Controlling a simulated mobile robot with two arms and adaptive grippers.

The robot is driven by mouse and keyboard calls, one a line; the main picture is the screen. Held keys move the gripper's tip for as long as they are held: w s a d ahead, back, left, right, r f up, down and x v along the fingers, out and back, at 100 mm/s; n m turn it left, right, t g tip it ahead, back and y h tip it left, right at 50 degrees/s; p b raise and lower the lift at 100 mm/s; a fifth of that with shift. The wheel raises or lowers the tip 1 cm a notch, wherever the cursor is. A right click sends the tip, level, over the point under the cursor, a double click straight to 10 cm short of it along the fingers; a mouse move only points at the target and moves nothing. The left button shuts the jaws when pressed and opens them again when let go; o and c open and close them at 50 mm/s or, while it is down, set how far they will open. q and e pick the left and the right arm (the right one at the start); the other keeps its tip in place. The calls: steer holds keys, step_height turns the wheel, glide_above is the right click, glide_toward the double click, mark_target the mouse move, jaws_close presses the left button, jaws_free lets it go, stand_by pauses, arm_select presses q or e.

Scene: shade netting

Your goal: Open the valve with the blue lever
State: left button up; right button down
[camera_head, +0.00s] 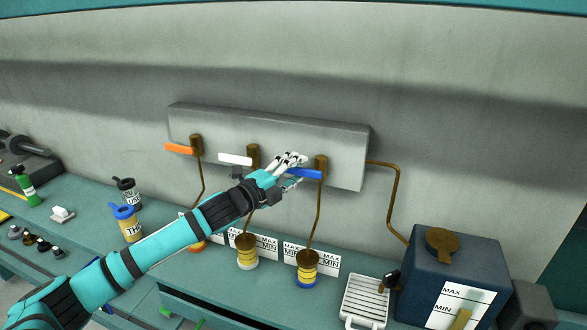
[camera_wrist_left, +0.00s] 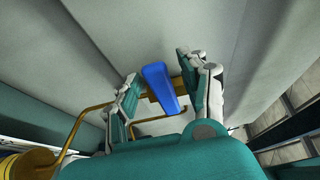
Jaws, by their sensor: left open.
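The blue lever (camera_head: 308,174) sticks out to the left from a brown valve (camera_head: 321,163) on the right part of a grey wall block. It lies roughly level. My left gripper (camera_head: 294,168) is open at the lever's free end. In the left wrist view the blue lever (camera_wrist_left: 161,86) shows between the two spread fingers of my left gripper (camera_wrist_left: 158,68). I cannot tell whether a finger touches it. Part of the lever's left end is hidden by the fingers in the head view. My right gripper is not in view.
An orange lever (camera_head: 179,149) and a white lever (camera_head: 235,159) sit on valves to the left on the grey block (camera_head: 345,150). Brown pipes run down to yellow-banded containers (camera_head: 307,268) on the bench. A dark blue tank (camera_head: 450,275) stands at right.

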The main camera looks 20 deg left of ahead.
arm_select(q)
jaws_close()
stand_by(0.3)
steer(key=shift+f, duration=0.1)
steer(key=shift+f+b, duration=0.15)
steer(key=shift+b, duration=0.2)
